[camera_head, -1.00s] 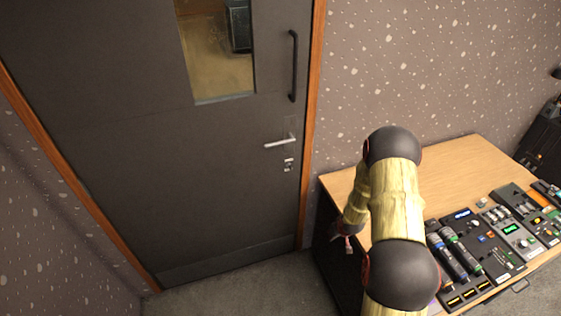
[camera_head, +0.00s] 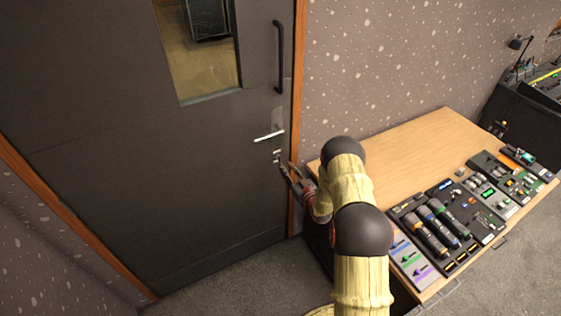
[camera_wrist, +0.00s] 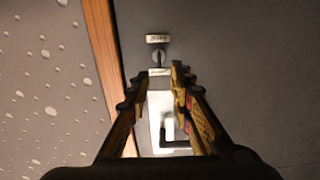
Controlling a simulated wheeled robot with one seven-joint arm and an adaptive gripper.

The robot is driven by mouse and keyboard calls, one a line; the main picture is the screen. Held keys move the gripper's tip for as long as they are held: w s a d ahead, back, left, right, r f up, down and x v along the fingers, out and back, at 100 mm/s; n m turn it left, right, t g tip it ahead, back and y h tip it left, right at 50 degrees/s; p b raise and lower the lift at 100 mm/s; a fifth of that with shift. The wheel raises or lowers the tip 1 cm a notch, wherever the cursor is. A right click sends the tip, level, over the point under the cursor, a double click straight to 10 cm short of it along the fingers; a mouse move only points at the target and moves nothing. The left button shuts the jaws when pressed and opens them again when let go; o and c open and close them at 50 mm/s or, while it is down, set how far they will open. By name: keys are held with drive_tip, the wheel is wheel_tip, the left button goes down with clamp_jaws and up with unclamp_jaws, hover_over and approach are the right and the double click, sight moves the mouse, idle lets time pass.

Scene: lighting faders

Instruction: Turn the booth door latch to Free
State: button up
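The booth door (camera_head: 120,170) is dark grey and looks shut. Its small latch (camera_head: 277,157) sits below the silver lever handle (camera_head: 269,136). In the wrist view the latch (camera_wrist: 159,56) is a small round knob with a slot-like mark, between a lettered label (camera_wrist: 158,39) and another light plate; the lettering is too small to read. My gripper (camera_head: 284,168) is just in front of the door at the latch. In the wrist view my gripper (camera_wrist: 158,73) is open and empty, its fingertips on either side of the line to the latch, apparently apart from it.
The orange door frame (camera_head: 299,90) and speckled wall stand right beside my gripper. A wooden desk (camera_head: 400,140) with fader panels and mixing gear is at the right, under my arm. A vertical pull bar (camera_head: 279,55) is higher on the door.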

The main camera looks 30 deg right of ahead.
sight(279, 159)
drive_tip(key=w, duration=0.5)
drive_tip(key=shift+w, duration=0.25)
drive_tip(key=shift+c, duration=1.3)
clamp_jaws()
